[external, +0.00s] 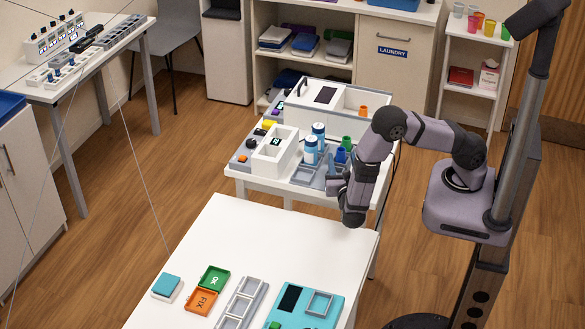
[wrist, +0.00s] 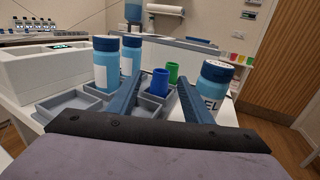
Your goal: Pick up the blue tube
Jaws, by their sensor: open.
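The blue tube (external: 341,155) is a small open cup-like tube standing in the grey tray on the far white table. It also shows in the wrist view (wrist: 160,83), upright in a tray compartment, between and beyond my fingertips. A green tube (wrist: 173,72) stands just behind it to the right; it also shows in the external view (external: 347,142). My gripper (external: 335,176) is at the tray's near side, and in the wrist view (wrist: 160,92) its two blue-grey fingers are apart with nothing held. The blue tube's lower part is partly hidden by the tray wall.
Two blue bottles (wrist: 106,65) (wrist: 131,55) stand left of the tube. Another capped bottle (wrist: 216,88) is close to my right finger. The grey tray (wrist: 80,103) has empty compartments. A white box (external: 275,150) stands left. An orange cup (external: 363,111) is behind.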

